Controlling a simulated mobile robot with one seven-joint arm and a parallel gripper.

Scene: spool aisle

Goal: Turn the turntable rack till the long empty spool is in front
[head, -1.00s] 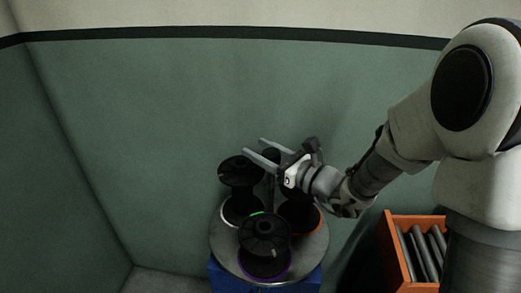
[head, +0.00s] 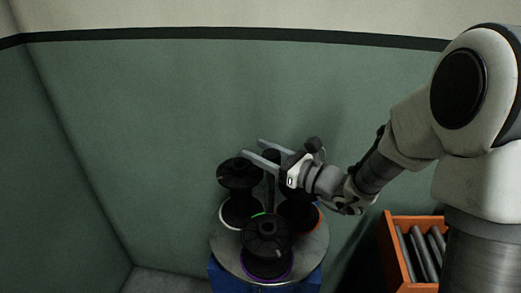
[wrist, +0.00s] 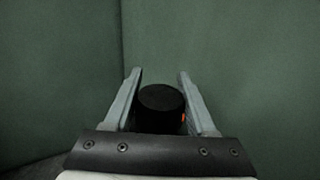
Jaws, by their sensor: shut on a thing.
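The turntable rack (head: 312,252) is a round grey plate on a blue base, with dark spools standing on it. One spool (head: 266,229) with a purple ring is at the front. A spool (head: 238,172) with a white ring is at the left, and one with an orange ring (head: 317,217) is at the right, partly behind my gripper. A small green arc shows behind the front spool. I cannot tell which spool is long and empty. My gripper (head: 254,148) is shut on a dark upright post (head: 271,158), whose black round top (wrist: 160,98) shows between the fingers.
An orange crate (head: 392,250) with several grey rods (head: 421,248) stands to the right of the rack. Green walls (head: 120,130) close in behind and at the left. Some bare floor (head: 165,282) shows at the lower left.

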